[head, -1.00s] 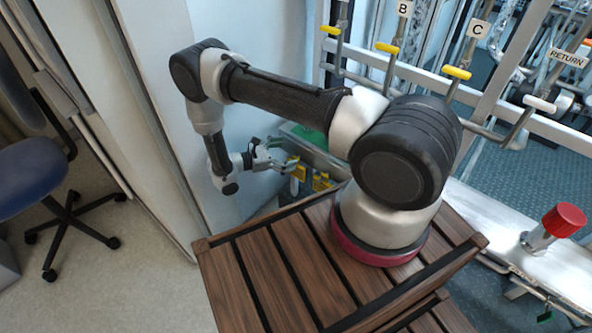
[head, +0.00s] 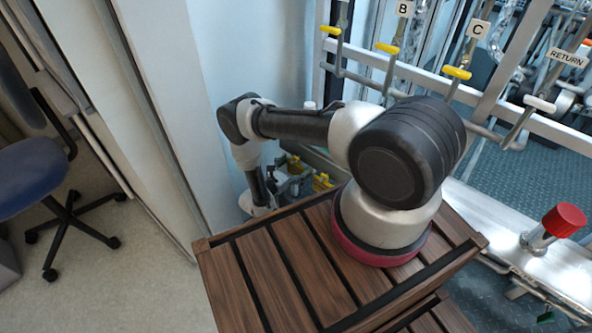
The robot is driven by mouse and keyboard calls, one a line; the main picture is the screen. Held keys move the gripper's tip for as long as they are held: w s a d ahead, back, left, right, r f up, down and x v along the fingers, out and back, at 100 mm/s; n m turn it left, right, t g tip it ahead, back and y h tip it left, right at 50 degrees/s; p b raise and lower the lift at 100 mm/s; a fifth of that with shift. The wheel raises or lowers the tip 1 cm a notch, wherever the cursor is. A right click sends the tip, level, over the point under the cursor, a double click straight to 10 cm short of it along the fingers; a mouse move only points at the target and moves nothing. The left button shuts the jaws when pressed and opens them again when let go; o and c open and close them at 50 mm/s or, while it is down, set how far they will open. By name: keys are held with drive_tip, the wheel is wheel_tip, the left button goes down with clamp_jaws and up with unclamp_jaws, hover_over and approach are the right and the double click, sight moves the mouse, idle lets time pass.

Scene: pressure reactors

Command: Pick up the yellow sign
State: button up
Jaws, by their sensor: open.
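Two small yellow signs show low behind the wooden platform in the head view. The left yellow sign (head: 293,161) is partly covered by my gripper. The right yellow sign (head: 321,182) is just to the right of my gripper. I cannot tell which of them is the task's sign. My gripper (head: 294,181) is open, small and partly crowded by the clutter there. It is at or in front of the left sign; whether it touches it cannot be told.
A wooden slatted platform (head: 285,262) fills the front. A white wall (head: 200,110) stands close on the left of my arm. Pipes with yellow-handled valves (head: 387,48) and a red knob (head: 564,220) are on the right. A blue chair (head: 32,176) stands at far left.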

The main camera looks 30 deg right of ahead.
drive_tip(key=shift+w+d, duration=0.1)
drive_tip(key=shift+d, duration=0.05)
drive_tip(key=shift+c, duration=0.2)
drive_tip(key=c, duration=0.7)
drive_tip(key=shift+c, duration=0.3)
drive_tip(key=shift+r, duration=0.5)
drive_tip(key=v, duration=1.8)
drive_tip(key=shift+r, duration=0.2)
